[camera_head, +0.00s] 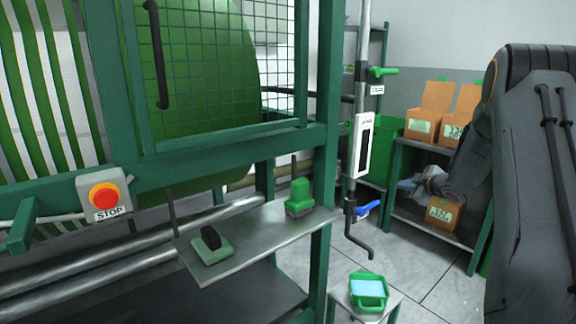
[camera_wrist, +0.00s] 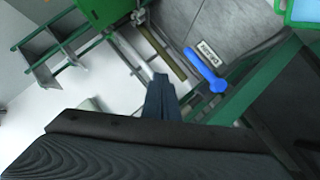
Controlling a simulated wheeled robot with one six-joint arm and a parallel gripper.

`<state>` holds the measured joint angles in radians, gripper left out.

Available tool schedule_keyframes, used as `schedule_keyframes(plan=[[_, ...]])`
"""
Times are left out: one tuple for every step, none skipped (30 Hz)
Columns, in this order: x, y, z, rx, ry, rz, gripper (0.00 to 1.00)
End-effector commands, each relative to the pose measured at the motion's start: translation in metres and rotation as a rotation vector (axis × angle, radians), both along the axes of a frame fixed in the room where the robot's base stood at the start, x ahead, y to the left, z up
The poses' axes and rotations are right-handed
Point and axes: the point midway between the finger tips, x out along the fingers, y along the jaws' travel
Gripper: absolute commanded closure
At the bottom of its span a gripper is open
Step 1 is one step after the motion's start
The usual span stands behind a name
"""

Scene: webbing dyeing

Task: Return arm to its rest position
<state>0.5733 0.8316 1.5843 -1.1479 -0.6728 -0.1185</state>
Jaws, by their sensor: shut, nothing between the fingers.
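My gripper (camera_wrist: 161,84) shows in the wrist view as dark fingers held together, with nothing between them. It hangs clear of the objects around it, over a pale floor area. My dark arm (camera_head: 535,160) fills the right side of the head view. In the head view I cannot make out the fingertips. The blue valve handle (camera_head: 368,208) sits low on the vertical pipe (camera_head: 361,90). It also shows in the wrist view (camera_wrist: 205,70), to the right of my gripper and apart from it.
The green machine frame (camera_head: 322,150) has a red stop button (camera_head: 104,196) and a metal shelf (camera_head: 260,236) with two green-based tools. A green tray (camera_head: 384,290) of light blue liquid stands on a small stand. Cardboard boxes (camera_head: 443,215) sit on shelving behind. Floor between is clear.

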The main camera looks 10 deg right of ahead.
Motion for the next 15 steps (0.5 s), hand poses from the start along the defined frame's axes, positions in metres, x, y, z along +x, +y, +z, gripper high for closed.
schedule_keyframes(plan=[[-0.002,0.012,0.010,0.010,0.015,-0.026,1.00],[-0.004,0.019,0.014,0.019,0.030,-0.050,1.00],[-0.009,0.029,0.020,0.035,0.056,-0.090,1.00],[-0.014,0.039,0.024,0.048,0.079,-0.122,1.00],[-0.021,0.049,0.027,0.065,0.105,-0.158,1.00],[-0.033,0.063,0.032,0.087,0.143,-0.207,1.00],[-0.043,0.073,0.034,0.106,0.176,-0.246,1.00],[-0.055,0.085,0.035,0.122,0.208,-0.281,1.00],[-0.072,0.100,0.037,0.147,0.253,-0.328,1.00],[-0.086,0.111,0.037,0.164,0.289,-0.363,1.00],[-0.102,0.123,0.038,0.182,0.325,-0.397,1.00],[-0.124,0.139,0.037,0.207,0.378,-0.440,1.00],[-0.141,0.151,0.036,0.225,0.417,-0.471,1.00],[-0.159,0.162,0.035,0.240,0.454,-0.501,1.00],[-0.182,0.177,0.034,0.262,0.504,-0.538,1.00]])
